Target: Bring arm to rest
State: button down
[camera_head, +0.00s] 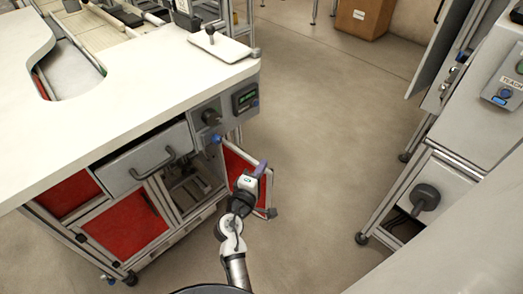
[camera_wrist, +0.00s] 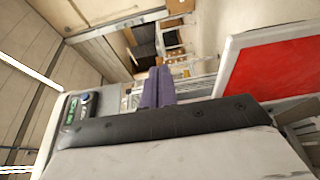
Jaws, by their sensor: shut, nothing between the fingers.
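My gripper (camera_head: 261,169) is in front of the workbench, beside an open red-panelled cabinet door (camera_head: 236,164). In the wrist view its purple fingers (camera_wrist: 156,88) are together with nothing between them. The arm reaches up from the bottom of the head view and is partly bent. The red door panel (camera_wrist: 274,68) also shows close on the right in the wrist view. I cannot tell whether the gripper touches the door.
Open floor (camera_head: 325,120) lies to the right of the door. A grey machine (camera_head: 470,130) stands on the far right. A brown box (camera_head: 363,17) is at the back.

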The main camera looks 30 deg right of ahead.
notch_tip(320, 180, up, 6)
jog(key=shift+r+p, duration=0.25)
jog(key=shift+p, duration=0.2)
